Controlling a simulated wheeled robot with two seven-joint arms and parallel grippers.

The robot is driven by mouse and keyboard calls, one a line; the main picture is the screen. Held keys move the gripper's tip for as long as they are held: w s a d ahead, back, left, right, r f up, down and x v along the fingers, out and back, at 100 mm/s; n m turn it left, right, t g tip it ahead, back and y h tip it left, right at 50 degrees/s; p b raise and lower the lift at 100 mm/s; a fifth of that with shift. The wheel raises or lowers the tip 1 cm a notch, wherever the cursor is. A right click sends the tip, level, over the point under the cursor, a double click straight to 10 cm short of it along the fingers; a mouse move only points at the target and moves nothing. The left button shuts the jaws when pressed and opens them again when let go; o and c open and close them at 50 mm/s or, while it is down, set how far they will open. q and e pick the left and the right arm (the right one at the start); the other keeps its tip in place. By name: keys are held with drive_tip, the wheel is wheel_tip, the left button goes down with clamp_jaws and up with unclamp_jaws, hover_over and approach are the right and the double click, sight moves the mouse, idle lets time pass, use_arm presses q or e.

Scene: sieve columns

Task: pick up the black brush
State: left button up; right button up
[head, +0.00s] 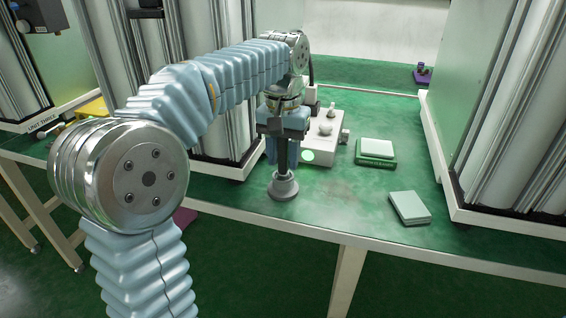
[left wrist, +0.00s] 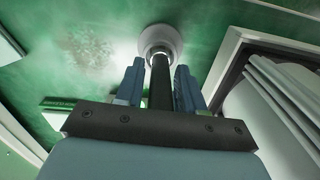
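The black brush (head: 282,157) stands upright, its dark handle rising from a round grey base (head: 285,188) on the green bench top. My left gripper (head: 283,150) points down over it from above. In the left wrist view the black handle (left wrist: 161,84) runs between the two blue fingers of my left gripper (left wrist: 160,78), with narrow gaps on both sides. The fingers look open around the handle. The pale round base (left wrist: 160,40) shows beyond the fingertips. The brush's lower end is hidden in or behind the base. My right gripper is not in view.
A white device (head: 325,140) with a knob stands just behind the brush. A green-based scale (head: 376,152) and a pale box (head: 409,207) lie to the right. Tall column units flank the bench on both sides. The bench's front edge (head: 330,233) is close in front.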

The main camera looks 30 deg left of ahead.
use_arm(q)
clamp_jaws()
drive_tip(key=shift+r, duration=0.15)
